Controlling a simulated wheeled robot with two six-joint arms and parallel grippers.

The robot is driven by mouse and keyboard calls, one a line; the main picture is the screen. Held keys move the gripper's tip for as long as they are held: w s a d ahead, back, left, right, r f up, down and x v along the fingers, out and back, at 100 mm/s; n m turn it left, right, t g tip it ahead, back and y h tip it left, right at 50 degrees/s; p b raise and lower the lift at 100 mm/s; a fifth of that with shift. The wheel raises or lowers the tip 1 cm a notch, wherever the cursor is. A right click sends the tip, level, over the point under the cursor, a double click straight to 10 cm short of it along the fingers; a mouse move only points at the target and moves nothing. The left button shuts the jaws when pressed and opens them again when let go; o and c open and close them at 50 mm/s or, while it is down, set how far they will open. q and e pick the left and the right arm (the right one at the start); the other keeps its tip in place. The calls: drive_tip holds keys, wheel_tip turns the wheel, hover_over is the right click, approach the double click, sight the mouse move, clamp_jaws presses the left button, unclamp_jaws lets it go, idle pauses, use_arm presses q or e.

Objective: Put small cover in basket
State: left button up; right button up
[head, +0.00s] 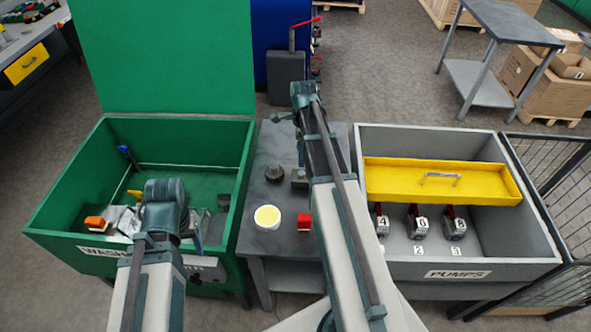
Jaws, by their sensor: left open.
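My left gripper (197,232) is open, low over the front part of the green wash tub (240,190); my own wrist hides much of it. Grey and whitish parts (122,217) lie in the tub beside it, with an orange piece (95,223) at their left. I cannot clearly make out a basket. A small dark round piece (274,173) lies on the grey middle table (258,243); I cannot tell whether it is the small cover.
A pale yellow-topped tub (267,217), a red block (304,222) and a small dark block (299,178) stand on the middle table. The grey pumps bin (540,240) at right holds a yellow tray (400,174) and several numbered pumps (417,222). A raised green lid (160,55) backs the wash tub.

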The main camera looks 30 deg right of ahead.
sight(301, 173)
wheel_tip(301, 173, down, 9)
drive_tip(key=b, duration=0.8)
drive_tip(key=shift+w+r+b, duration=0.15)
drive_tip(key=shift+r+b, duration=0.05)
drive_tip(key=shift+b, duration=0.2)
drive_tip(key=f+b, duration=0.5)
drive_tip(key=shift+s+a+f, duration=0.15)
drive_tip(key=shift+s, duration=0.05)
clamp_jaws()
